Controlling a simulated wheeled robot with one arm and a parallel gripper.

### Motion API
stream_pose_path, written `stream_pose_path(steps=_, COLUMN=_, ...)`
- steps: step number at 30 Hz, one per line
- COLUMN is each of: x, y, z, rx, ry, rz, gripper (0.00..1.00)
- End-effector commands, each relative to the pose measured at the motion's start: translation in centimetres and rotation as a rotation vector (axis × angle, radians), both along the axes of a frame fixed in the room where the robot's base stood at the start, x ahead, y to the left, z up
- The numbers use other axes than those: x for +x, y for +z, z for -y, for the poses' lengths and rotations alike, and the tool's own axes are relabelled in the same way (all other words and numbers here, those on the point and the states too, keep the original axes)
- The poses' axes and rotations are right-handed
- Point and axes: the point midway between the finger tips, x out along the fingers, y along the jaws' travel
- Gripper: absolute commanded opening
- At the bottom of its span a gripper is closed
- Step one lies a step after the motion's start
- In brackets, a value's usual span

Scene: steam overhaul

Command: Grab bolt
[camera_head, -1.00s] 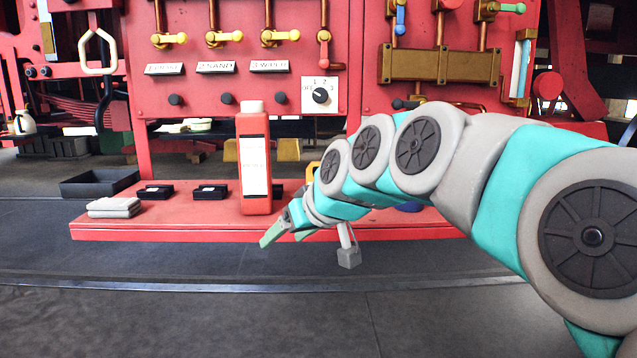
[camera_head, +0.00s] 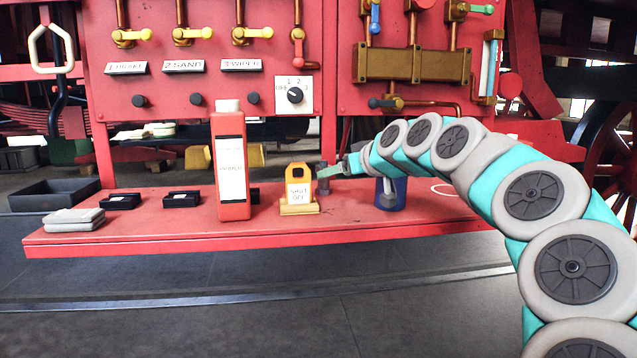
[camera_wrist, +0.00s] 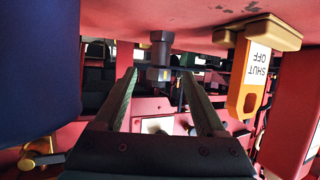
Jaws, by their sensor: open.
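The bolt (camera_wrist: 162,46), dark grey with a wider end, stands on the red shelf in the wrist view, which looks upside down. It lies ahead of and between the two fingers of my gripper (camera_wrist: 159,74), which are open and not closed on it. In the head view the bolt (camera_head: 323,187) is a small grey piece on the shelf, right of the yellow "SHUT OFF" tag. My gripper (camera_head: 330,171) reaches it from the right, low over the shelf. The fingers partly hide the bolt there.
The yellow tag (camera_head: 298,184) and a red bottle (camera_head: 232,170) stand left of the bolt. A blue cup (camera_head: 399,187) stands close on the right, under my arm. Black blocks and a grey cloth (camera_head: 75,219) lie further left. A red panel with valves rises behind.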

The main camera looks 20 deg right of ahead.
Motion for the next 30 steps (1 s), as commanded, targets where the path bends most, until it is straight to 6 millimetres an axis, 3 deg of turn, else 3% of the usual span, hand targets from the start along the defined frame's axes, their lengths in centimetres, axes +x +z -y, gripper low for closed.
stream_pose_path(steps=18, x=6.2, y=-2.3, z=-0.8, rx=0.0, ry=0.0, rz=0.0, gripper=0.73)
stream_pose_path(steps=25, x=6.4, y=-2.4, z=-0.8, rx=0.0, ry=0.0, rz=0.001, gripper=0.73)
stream_pose_path(steps=30, x=6.3, y=-2.4, z=-0.9, rx=0.0, ry=0.001, rz=0.0, gripper=0.56)
